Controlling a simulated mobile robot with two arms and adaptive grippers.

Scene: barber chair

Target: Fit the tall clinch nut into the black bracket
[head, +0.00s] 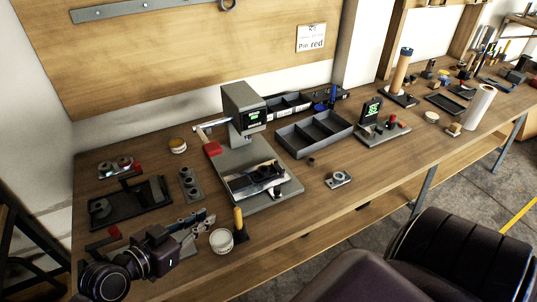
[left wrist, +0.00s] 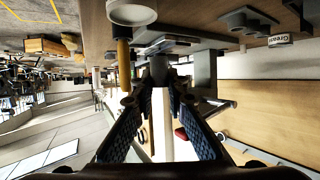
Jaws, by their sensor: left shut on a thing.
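My left gripper (head: 208,218) is low over the front left of the bench, beside a round white-rimmed tin. In the left wrist view its two dark ribbed fingers (left wrist: 160,82) are close together on a small grey piece (left wrist: 158,69), which looks like the tall clinch nut; the fingers hide most of it. A black bracket-like part (head: 240,183) lies on the grey base plate of the press (head: 243,108), right of and behind the gripper, apart from it. A grey block with several round pieces (head: 187,181) stands behind the gripper. My right gripper is not in view.
The tin (head: 221,241) and a yellow-handled tool (head: 239,220) stand close right of the gripper. A black tray (head: 130,207) lies left. A divided dark bin (head: 315,135) stands right. The bench front right of the press is mostly clear.

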